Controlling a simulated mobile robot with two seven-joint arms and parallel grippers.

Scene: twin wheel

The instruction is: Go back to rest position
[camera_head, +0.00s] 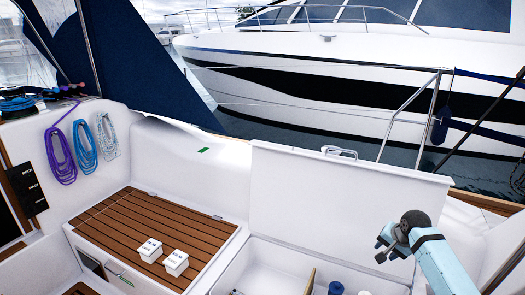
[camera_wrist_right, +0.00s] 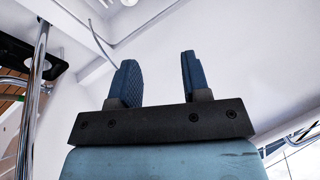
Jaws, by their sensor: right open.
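My right arm enters the head view from the lower right, over the side of the boat's cockpit. Its light-blue forearm ends in a dark joint; the fingers cannot be made out clearly there. In the right wrist view my right gripper (camera_wrist_right: 157,78) is open, its two dark blue pads well apart with nothing between them. White boat surfaces and metal rails lie behind it. My left gripper is not in view.
Two small white boxes (camera_head: 149,251) (camera_head: 176,263) stand on the slatted wooden seat (camera_head: 120,215). A raised white locker lid (camera_head: 340,200) stands behind an open locker (camera_head: 275,262) with bottles (camera_head: 336,288) at the bottom edge. Coiled ropes (camera_head: 61,155) hang at left. Metal rails (camera_head: 408,105) stand at right.

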